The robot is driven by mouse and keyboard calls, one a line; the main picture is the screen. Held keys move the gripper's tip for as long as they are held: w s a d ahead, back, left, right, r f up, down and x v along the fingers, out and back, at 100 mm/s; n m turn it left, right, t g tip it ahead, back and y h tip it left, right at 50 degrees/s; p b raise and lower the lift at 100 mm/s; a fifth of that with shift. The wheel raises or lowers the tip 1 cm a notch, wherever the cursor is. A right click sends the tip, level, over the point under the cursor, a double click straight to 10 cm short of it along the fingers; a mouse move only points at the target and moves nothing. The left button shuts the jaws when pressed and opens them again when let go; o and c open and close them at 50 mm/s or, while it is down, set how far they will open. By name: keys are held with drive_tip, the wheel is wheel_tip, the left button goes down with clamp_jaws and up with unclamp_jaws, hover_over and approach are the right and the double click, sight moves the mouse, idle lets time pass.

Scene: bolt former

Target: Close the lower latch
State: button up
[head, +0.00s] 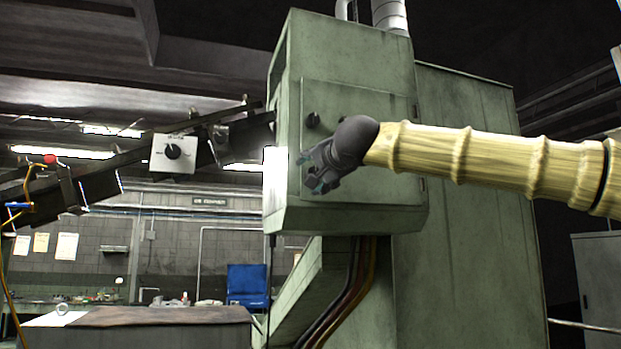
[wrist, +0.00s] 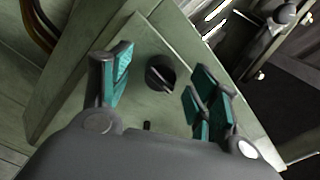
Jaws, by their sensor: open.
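My gripper (head: 311,172) is open in front of the left part of the green cabinet door (head: 345,105). In the wrist view the open gripper (wrist: 162,82) has its teal-padded fingers apart on either side of a dark round latch knob (wrist: 160,72), with nothing held between them. This knob appears to be the lower latch; the gripper hides that spot in the head view. Contact with it cannot be told. The dark upper latch (head: 312,120) shows on the door above my gripper.
A small dark peg (wrist: 147,126) shows near my gripper's body. Cables (head: 345,290) hang below the green box. A grey control box (head: 173,153) sits on a dark sloping beam at the left. A blue chair (head: 248,285) stands in the background.

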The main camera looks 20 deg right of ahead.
clamp_jaws()
